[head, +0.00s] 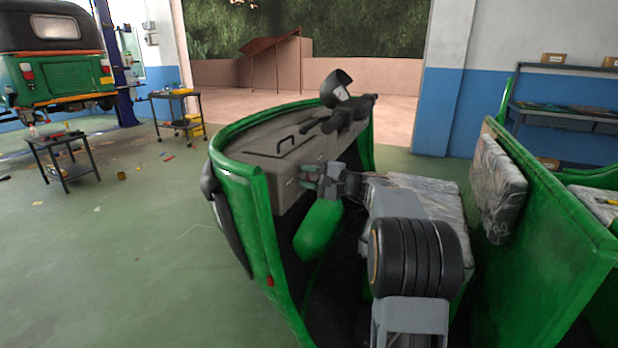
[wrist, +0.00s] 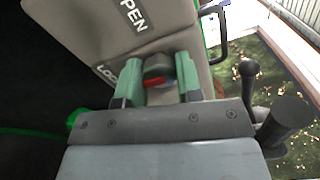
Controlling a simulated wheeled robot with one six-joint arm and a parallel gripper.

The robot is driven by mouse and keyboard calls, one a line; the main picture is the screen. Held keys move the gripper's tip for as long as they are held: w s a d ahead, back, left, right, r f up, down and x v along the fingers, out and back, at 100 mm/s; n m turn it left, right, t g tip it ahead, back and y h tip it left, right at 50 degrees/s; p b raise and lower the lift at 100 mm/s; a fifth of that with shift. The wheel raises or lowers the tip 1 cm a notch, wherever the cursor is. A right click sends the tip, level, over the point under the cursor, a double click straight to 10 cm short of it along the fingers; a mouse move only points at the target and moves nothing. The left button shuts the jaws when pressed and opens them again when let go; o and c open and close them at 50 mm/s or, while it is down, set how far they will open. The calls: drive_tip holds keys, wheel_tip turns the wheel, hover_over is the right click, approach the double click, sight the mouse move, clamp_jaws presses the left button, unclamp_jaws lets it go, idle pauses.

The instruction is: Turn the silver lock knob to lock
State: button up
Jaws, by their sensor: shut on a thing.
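The silver lock knob (wrist: 158,68) is on the grey dashboard panel in the wrist view, with a red mark on it. My gripper (wrist: 157,78) has its two green-padded fingers on either side of the knob, shut on it. The words OPEN and LOCK are printed on the panel beside the knob, and LOCK is partly covered by a finger. In the head view my gripper (head: 312,178) is at the side of the grey dashboard (head: 290,165); the knob itself is too small to make out there.
The dashboard has a black handle (head: 272,142). Dark handlebars (head: 340,118) stand behind it. The green front shell (head: 262,215) is on the left and a wrapped seat (head: 420,190) on the right.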

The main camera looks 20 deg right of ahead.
drive_tip(key=o, duration=0.9)
drive_tip(key=shift+o, duration=0.2)
drive_tip(key=p+v, duration=0.1)
drive_tip(key=v, duration=1.2)
drive_tip(key=shift+s+d, duration=0.25)
drive_tip(key=shift+s, duration=0.1)
drive_tip(key=s+a+r+n+g+h+p, duration=0.2)
drive_tip(key=s+a+g+p, duration=0.3)
drive_tip(key=a, duration=0.4)
drive_tip(key=s+a+r+n+g+h+p, duration=0.2)
drive_tip(key=a+n+g+p, duration=0.1)
drive_tip(key=a+p, duration=0.5)
drive_tip(key=s+a+r+n+h+p, duration=0.1)
drive_tip(key=s+a+n+h+p, duration=0.1)
drive_tip(key=s+n+h+p, duration=0.1)
drive_tip(key=s+a+r+n+g+h+p, duration=0.1)
drive_tip(key=s+a+r+n+h+p, duration=0.1)
drive_tip(key=s+n+h+p, duration=0.2)
drive_tip(key=s+h+p, duration=0.1)
drive_tip(key=s+p, duration=0.2)
drive_tip(key=s, duration=0.2)
drive_tip(key=shift+s+a+g, duration=0.3)
drive_tip(key=shift+s+a, duration=0.1)
